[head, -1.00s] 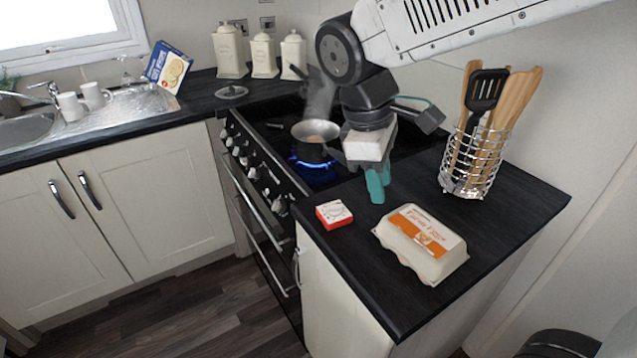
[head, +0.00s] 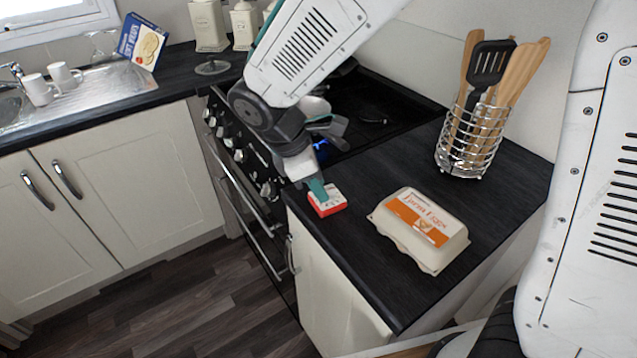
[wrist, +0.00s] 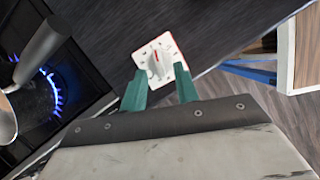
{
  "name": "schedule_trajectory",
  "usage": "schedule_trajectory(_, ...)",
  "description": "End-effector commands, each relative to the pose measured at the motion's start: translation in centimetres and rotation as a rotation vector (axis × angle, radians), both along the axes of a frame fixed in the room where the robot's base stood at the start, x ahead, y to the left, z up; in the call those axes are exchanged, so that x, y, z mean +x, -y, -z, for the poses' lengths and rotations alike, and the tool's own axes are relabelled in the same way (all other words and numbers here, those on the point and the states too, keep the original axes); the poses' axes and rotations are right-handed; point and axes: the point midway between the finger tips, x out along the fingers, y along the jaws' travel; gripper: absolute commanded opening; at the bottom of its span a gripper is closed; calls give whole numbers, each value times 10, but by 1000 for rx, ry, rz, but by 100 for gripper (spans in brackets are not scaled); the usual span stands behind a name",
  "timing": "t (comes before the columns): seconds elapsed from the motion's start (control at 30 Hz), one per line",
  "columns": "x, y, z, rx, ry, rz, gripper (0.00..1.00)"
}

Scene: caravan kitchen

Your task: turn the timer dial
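The timer (head: 328,205) is a small red-sided box with a white face, lying on the dark counter near its left edge. In the wrist view the timer (wrist: 153,50) shows its white dial with a red line and dark marks around it. My gripper (head: 317,188) is over the timer in the head view, partly covering it. In the wrist view the two teal fingers of my gripper (wrist: 160,70) are apart, with the near part of the timer between or just beyond their tips. I cannot tell whether they touch it.
An egg carton (head: 420,228) lies right of the timer, and a wire utensil holder (head: 470,150) stands behind it. In the wrist view a pan (wrist: 38,50) sits by a lit blue burner (wrist: 52,90) on the left. The counter edge drops to the floor close to the timer.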

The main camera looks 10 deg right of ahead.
Motion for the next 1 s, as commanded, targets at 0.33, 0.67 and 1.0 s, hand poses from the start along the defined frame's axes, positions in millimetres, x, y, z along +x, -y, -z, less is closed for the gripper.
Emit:
schedule_trajectory(0.33,0,2,5,0,-1,0,28)
schedule_trajectory(0.67,0,2,5,0,-2,26,0)
schedule_trajectory(1.0,3,3,5,-1,-2,216,0)
